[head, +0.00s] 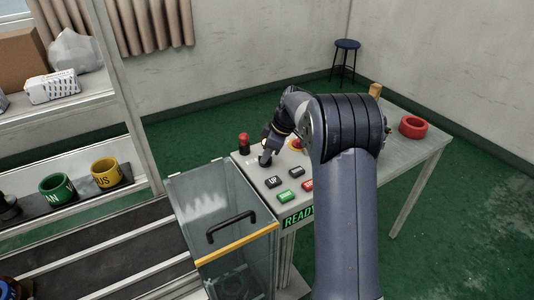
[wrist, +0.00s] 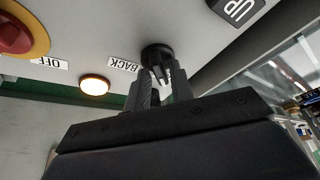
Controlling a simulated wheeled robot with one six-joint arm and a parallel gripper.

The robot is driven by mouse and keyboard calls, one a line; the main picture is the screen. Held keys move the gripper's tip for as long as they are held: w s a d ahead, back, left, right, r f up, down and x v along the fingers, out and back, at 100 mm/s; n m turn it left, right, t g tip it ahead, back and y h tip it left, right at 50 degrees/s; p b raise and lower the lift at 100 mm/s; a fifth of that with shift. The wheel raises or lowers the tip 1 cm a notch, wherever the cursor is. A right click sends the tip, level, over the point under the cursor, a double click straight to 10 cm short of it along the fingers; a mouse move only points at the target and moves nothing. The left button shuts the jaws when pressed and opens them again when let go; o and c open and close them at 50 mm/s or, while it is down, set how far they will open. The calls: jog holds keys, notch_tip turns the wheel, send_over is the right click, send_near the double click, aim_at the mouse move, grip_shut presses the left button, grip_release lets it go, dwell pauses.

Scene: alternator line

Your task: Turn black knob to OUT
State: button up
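The black knob (wrist: 157,54) stands out from the grey control panel (wrist: 190,28) in the wrist view, and its raised grip lies close to my fingertips. A BACK label (wrist: 124,64) is beside it, upside down in this view; no OUT label can be read. My gripper (wrist: 158,80) has one finger to each side of the knob's grip, with the tips at the knob. Whether the fingers press on it cannot be seen. In the head view the knob (head: 264,160) is small, just below my gripper (head: 267,149), and partly hidden by it.
A red emergency button (wrist: 15,38) on a yellow ring, a lit amber lamp (wrist: 95,85) and an UP button (wrist: 238,9) share the panel. A red-topped post (head: 244,144) stands at its back left corner. A clear guard with a black handle (head: 231,226) stands in front left.

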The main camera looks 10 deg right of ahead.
jog(key=shift+o, duration=1.1)
jog(key=v, duration=1)
jog(key=shift+r, duration=0.4)
jog(key=shift+d, duration=0.1)
jog(key=x, duration=1.1)
jog(key=shift+s, duration=0.1)
jog(key=shift+r, duration=0.15)
